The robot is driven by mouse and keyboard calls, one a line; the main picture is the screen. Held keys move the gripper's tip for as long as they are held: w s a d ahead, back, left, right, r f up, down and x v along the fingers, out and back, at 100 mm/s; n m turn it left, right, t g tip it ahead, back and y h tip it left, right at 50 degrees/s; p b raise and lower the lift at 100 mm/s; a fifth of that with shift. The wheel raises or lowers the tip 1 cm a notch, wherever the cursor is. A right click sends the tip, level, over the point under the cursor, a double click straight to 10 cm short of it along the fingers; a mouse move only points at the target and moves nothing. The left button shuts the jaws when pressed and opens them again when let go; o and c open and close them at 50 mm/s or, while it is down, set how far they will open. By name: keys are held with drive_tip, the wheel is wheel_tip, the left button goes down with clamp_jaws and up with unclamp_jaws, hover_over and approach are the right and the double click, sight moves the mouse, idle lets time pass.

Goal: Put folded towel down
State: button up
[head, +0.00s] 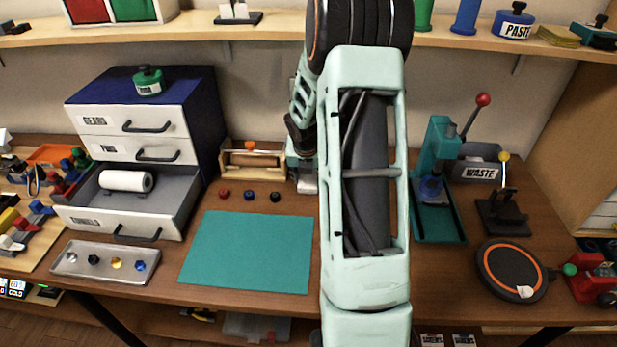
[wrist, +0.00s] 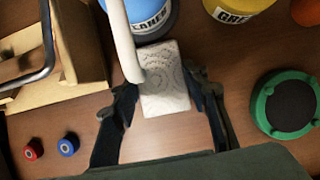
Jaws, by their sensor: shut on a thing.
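The folded towel (wrist: 166,92) is a white, patterned flat pad between the two dark fingers of my gripper (wrist: 165,95) in the wrist view. My gripper is shut on it. A pale curved tube crosses in front of the towel's left edge. In the head view my arm hides most of my gripper, and I cannot make out the towel clearly there. The wood tabletop (wrist: 75,110) shows below the towel; I cannot tell whether they touch.
A blue cleaner bottle (wrist: 155,14) and a yellow bottle (wrist: 238,16) stand beyond the towel. A green round piece (wrist: 285,103) is at right. A wooden roller holder (head: 252,163) stands at left. The teal mat (head: 247,252) is clear. A drawer (head: 120,205) is open, holding a white roll.

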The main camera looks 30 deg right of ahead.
drive_tip(key=shift+f, duration=0.2)
drive_tip(key=o, duration=0.9)
drive_tip(key=shift+o, duration=0.2)
drive_tip(key=shift+r, duration=0.45)
drive_tip(key=p+v, duration=0.1)
drive_tip(key=v, duration=1)
drive_tip(key=shift+s+r+p, duration=0.15)
drive_tip(key=shift+r+p, duration=0.1)
drive_tip(key=shift+p, duration=0.15)
drive_tip(key=shift+a, duration=0.15)
